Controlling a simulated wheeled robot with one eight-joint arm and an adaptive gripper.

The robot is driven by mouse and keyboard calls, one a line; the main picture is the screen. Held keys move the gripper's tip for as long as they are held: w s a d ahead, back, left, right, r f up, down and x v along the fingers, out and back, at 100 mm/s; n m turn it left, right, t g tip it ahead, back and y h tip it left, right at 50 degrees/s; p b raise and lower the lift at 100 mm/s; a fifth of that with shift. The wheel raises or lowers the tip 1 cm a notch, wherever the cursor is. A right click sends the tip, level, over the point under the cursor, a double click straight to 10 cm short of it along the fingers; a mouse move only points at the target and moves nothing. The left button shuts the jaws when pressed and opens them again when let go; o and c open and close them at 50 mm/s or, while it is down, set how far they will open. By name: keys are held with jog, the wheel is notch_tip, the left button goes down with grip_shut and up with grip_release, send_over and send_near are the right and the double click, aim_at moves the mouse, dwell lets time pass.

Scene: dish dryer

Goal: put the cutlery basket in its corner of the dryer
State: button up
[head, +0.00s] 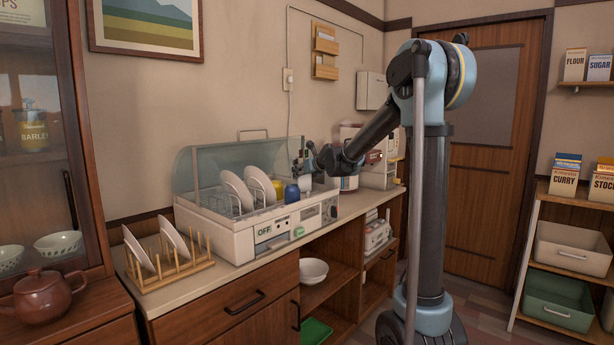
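The dish dryer (246,243) stands on the counter, a white box with a clear raised cover and a front panel reading OFF. Plates (236,189) stand in its wire rack at the left and middle. A yellow cup (278,188), a blue cup (291,193) and a white cup (305,183) are towards its right end. My gripper (303,163) is above the dryer's right end, small and dark, reaching in from the right. I cannot tell whether its fingers are open or shut, or hold anything. I cannot clearly make out the cutlery basket.
A wooden plate rack (172,273) with two plates stands left of the dryer on the counter. A can (349,181) and a white appliance (378,174) stand right of it, close under my arm. The clear cover (205,166) rises around the rack.

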jog(key=shift+f, duration=0.1)
jog(key=o, duration=0.9)
jog(key=v, duration=1.2)
jog(key=s+d+f+n+g+h, duration=0.2)
jog(key=s+d+f+n, duration=0.5)
jog(key=s, duration=0.7)
jog(key=s+d+f+n+g+h, duration=0.2)
jog(key=s+d+f+n+g, duration=0.2)
jog(key=s+d+f+n, duration=0.3)
jog(key=s+d+f+n+g+h, duration=0.2)
jog(key=s+d+f+n, duration=0.6)
jog(key=s+f+n, duration=0.6)
jog(key=s+n+g, duration=0.1)
jog(key=s+n, duration=0.1)
jog(key=s, duration=0.6)
jog(key=shift+f+h, duration=0.3)
jog(key=shift+f, duration=0.05)
